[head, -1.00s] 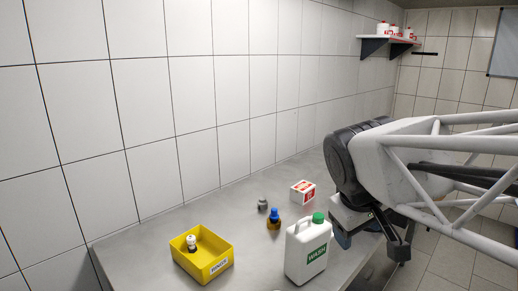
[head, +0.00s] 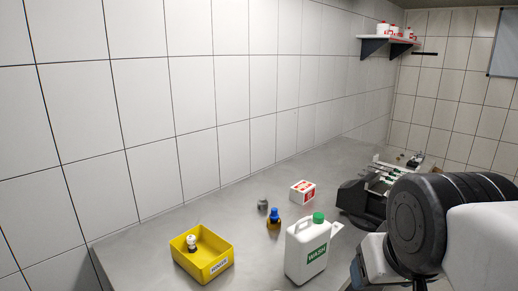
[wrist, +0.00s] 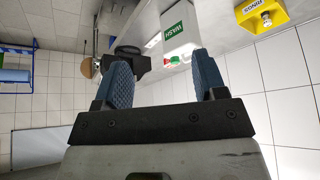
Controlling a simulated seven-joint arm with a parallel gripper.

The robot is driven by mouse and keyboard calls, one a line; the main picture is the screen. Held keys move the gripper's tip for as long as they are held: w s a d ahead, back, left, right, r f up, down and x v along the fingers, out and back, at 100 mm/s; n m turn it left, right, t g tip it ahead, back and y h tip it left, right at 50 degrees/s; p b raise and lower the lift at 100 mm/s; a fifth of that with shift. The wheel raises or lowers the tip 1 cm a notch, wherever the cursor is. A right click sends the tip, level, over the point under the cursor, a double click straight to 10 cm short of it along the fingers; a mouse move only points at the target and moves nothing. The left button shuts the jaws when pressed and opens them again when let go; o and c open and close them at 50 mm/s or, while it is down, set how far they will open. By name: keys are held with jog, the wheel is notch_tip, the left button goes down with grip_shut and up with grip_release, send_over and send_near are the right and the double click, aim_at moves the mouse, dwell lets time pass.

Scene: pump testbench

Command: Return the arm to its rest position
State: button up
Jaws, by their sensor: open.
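My arm (head: 425,220) fills the lower right of the head view, over the right side of the bench. My gripper (wrist: 160,60) shows in the wrist view with its two blue ribbed fingers apart and nothing between them. Beyond the fingertips is the white wash jug (wrist: 180,28), apart from them. In the head view the gripper is mostly cut off or hidden by the arm.
On the bench (head: 140,240) stand a yellow bin (head: 215,268) holding a small white-topped part, the wash jug (head: 308,250), a blue-capped amber bottle (head: 274,222), a grey part (head: 262,204) and a red-white box (head: 303,192). A black device (head: 360,200) stands right.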

notch_tip(320, 180, down, 9)
jog(key=w+g, duration=0.1)
jog(key=g, duration=0.2)
jog(key=shift+w+d, duration=0.2)
jog(key=shift+w, duration=0.05)
